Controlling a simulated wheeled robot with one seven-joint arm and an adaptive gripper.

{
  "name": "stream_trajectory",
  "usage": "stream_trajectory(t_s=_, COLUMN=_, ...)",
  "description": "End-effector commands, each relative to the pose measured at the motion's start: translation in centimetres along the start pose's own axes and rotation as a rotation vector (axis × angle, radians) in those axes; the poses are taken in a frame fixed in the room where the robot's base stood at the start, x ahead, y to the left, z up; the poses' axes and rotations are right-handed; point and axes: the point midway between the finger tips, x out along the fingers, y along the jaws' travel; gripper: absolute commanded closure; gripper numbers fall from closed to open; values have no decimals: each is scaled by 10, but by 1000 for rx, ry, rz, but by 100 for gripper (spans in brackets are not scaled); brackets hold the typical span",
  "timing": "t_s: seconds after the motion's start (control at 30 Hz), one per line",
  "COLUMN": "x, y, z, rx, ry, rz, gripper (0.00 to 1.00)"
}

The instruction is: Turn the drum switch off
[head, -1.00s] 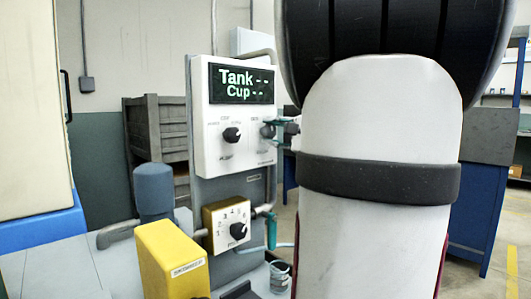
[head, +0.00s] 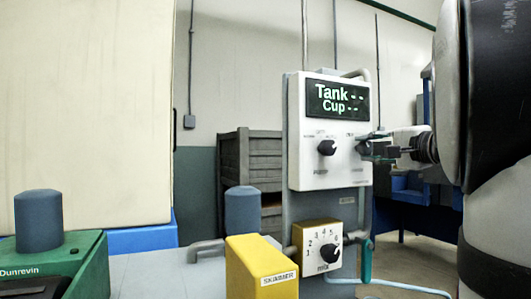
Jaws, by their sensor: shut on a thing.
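The white control panel (head: 329,165) stands upright right of the middle, with two black knobs on it. The left knob (head: 327,147) is uncovered. The right knob (head: 363,148), which I take to be the drum switch, is partly hidden by my gripper. My gripper (head: 371,147) reaches in from the right and is shut on this right knob. The small print around the knobs is too small to read surely, so I cannot tell the switch's position.
The panel's display (head: 337,101) reads "Tank --" and "Cup --". Below are a mix dial (head: 325,249) and a yellow skimmer box (head: 262,268). A green Dunrevin unit (head: 85,265) stands at the front left. A grey slatted crate (head: 250,160) is behind. My arm fills the right edge.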

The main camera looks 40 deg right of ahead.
Motion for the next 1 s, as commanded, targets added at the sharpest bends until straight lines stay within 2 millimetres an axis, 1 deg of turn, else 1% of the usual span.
stream_trajectory(t_s=0.27, x=1, y=1, z=2, rx=1, ry=-5, rz=2, gripper=97)
stream_trajectory(t_s=0.3, x=1, y=1, z=2, rx=1, ry=-5, rz=2, gripper=62)
stream_trajectory(t_s=0.37, x=1, y=1, z=1, rx=1, ry=-4, rz=2, gripper=49)
stream_trajectory(t_s=0.67, x=0, y=0, z=0, rx=1, ry=-1, rz=1, gripper=49)
stream_trajectory(t_s=0.77, x=-5, y=0, z=0, rx=1, ry=0, rz=0, gripper=49)
stream_trajectory(t_s=0.87, x=-17, y=-1, z=0, rx=0, ry=1, rz=-1, gripper=49)
stream_trajectory(t_s=1.0, x=-44, y=0, z=0, rx=0, ry=2, rz=-1, gripper=49)
